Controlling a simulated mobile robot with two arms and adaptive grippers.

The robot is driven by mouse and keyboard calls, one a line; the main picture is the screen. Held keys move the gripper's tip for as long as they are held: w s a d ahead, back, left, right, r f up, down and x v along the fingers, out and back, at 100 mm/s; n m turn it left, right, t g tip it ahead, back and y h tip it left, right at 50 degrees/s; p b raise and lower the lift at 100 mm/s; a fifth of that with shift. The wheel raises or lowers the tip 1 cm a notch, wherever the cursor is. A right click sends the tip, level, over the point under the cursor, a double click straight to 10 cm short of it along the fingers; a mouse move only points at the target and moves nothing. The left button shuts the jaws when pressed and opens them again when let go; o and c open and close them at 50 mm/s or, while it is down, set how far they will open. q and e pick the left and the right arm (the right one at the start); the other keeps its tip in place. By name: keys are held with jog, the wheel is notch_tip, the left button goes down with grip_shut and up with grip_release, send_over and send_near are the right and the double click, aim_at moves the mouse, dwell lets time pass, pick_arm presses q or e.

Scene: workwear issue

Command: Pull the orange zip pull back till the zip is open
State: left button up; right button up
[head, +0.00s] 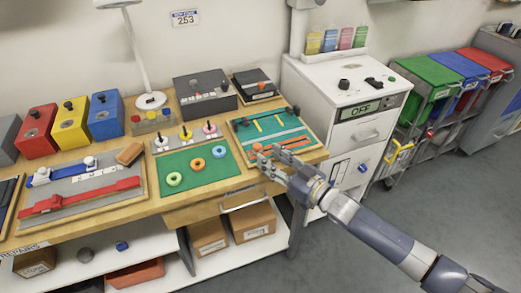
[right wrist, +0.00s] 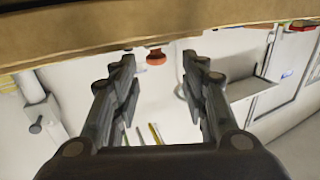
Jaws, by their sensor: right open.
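The teal zip board (head: 243,138) lies at the right end of the workbench. An orange strip (head: 291,142) runs along its near part, with small orange pieces by the fingers. My right gripper (head: 267,160) is open, with its fingers over the board's near left part. In the right wrist view an orange-red piece (right wrist: 156,56) shows between the open fingertips, apart from both; I cannot tell for sure that it is the zip pull. The fingers partly hide the zip, so how far it is open cannot be told. My left gripper is not in view.
A green mat (head: 182,182) with coloured rings lies left of the board. A grey box (head: 205,92) and a black box (head: 255,83) stand behind. A white cabinet (head: 330,90) stands close on the right. The floor at the lower right is clear apart from my arm.

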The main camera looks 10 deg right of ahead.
jog(key=v, duration=0.5)
jog(key=shift+a, duration=0.15)
